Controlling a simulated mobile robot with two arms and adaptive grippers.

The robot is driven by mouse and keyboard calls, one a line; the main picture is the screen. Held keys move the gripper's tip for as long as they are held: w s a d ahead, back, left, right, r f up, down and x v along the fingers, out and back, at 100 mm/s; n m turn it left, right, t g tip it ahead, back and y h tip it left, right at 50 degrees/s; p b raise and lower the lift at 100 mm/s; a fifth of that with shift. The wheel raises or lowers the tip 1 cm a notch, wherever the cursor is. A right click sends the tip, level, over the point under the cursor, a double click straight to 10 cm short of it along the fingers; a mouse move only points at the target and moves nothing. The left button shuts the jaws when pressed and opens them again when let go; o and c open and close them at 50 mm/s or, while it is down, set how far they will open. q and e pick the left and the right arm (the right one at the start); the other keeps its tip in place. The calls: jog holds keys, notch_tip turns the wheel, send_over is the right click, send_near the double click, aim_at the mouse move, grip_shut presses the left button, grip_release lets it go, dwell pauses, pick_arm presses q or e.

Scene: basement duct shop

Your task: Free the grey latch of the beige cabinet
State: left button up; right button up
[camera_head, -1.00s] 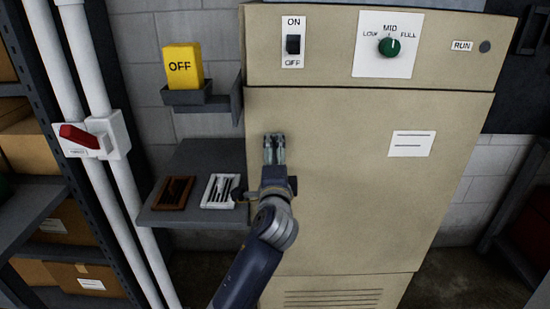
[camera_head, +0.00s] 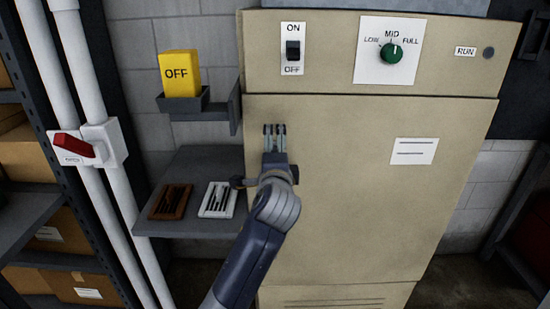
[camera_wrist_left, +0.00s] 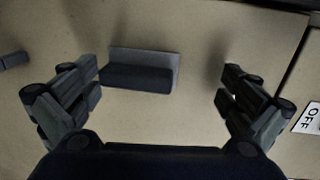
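The beige cabinet (camera_head: 350,210) stands in front of me, its door panel closed. The grey latch (camera_wrist_left: 140,72), a dark grey block with a lighter plate, shows on the beige face in the left wrist view. In the head view my left gripper and arm hide it. My left gripper (camera_head: 275,131) is at the upper left of the door panel. In the left wrist view it is open (camera_wrist_left: 163,84), its fingers apart on both sides of the latch, with gaps and no visible contact. My right gripper is in neither view.
Above the door are an ON/OFF switch (camera_head: 292,50), a green knob (camera_head: 391,52) and a RUN lamp (camera_head: 488,53). Left are a yellow OFF block (camera_head: 180,74) in a holder, a shelf (camera_head: 185,228) with two small trays, white pipes and a red-handled switch (camera_head: 73,146).

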pick_arm(q)
jog(key=shift+t, duration=0.8)
jog(key=r, duration=0.7)
jog(key=shift+s+r, duration=0.3)
jog(key=shift+r, duration=0.1)
jog(key=shift+g, duration=0.7)
jog(key=f, duration=0.6)
jog(key=shift+w+f, duration=0.15)
jog(key=shift+w, duration=0.1)
jog(key=shift+s+d+r, duration=0.1)
jog(key=shift+s+r, duration=0.2)
jog(key=shift+s, duration=0.5)
jog(key=shift+s+f+p, duration=0.2)
jog(key=shift+s+p, duration=0.45)
jog(key=s+p, duration=0.3)
jog(key=s, duration=0.7)
jog(key=shift+s+f+p, duration=0.1)
jog(key=shift+s+p, duration=0.3)
